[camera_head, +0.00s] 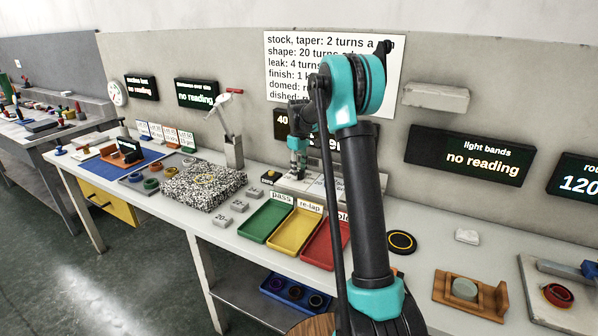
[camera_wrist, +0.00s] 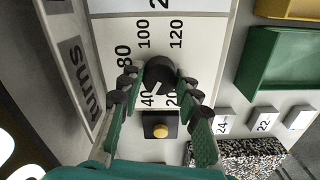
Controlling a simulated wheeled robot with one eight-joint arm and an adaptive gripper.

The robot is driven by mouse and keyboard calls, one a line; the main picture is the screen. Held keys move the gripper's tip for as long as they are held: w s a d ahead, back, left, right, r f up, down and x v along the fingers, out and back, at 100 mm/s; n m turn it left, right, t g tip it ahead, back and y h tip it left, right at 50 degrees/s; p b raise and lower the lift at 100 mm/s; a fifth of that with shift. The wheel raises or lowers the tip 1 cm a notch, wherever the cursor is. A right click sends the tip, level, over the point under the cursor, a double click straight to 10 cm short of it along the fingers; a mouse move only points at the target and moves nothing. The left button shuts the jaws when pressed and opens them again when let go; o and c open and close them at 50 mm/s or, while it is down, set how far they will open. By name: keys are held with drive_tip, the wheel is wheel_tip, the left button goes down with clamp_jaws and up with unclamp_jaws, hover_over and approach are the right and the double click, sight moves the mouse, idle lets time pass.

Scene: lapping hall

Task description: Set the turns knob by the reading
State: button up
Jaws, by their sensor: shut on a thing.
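The black turns knob (camera_wrist: 160,74) sits on a white dial panel with printed numbers. Its pale pointer line slants down-left towards the 40. 80, 100, 120 and 20 also show; any number between 40 and 80 is hidden. The "turns" label (camera_wrist: 82,75) is at the left. My gripper (camera_wrist: 160,80) has its green fingers closed around the knob; in the head view it (camera_head: 298,174) is down at the panel. A display (camera_head: 285,126) behind my arm shows "40" at its left; the rest is covered. The wall sign (camera_head: 292,60) lists turns per reading, partly hidden by my arm.
A black button box with a yellow button (camera_wrist: 160,130) is close to the knob. Green (camera_head: 262,220), yellow (camera_head: 296,232) and red (camera_head: 322,246) trays stand in front. A speckled stone plate (camera_head: 200,186) is to the left. The light bands display (camera_head: 470,155) says "no reading".

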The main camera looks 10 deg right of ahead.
sight(299, 171)
drive_tip(key=m, duration=0.4)
drive_tip(key=shift+m, duration=0.3)
drive_tip(key=m, duration=0.3)
drive_tip(key=shift+m, duration=0.4)
drive_tip(key=m, duration=0.4)
drive_tip(key=shift+m, duration=2.1)
drive_tip(key=o, duration=1.2)
drive_tip(key=shift+c, duration=0.2)
wheel_tip(299, 171, up, 12)
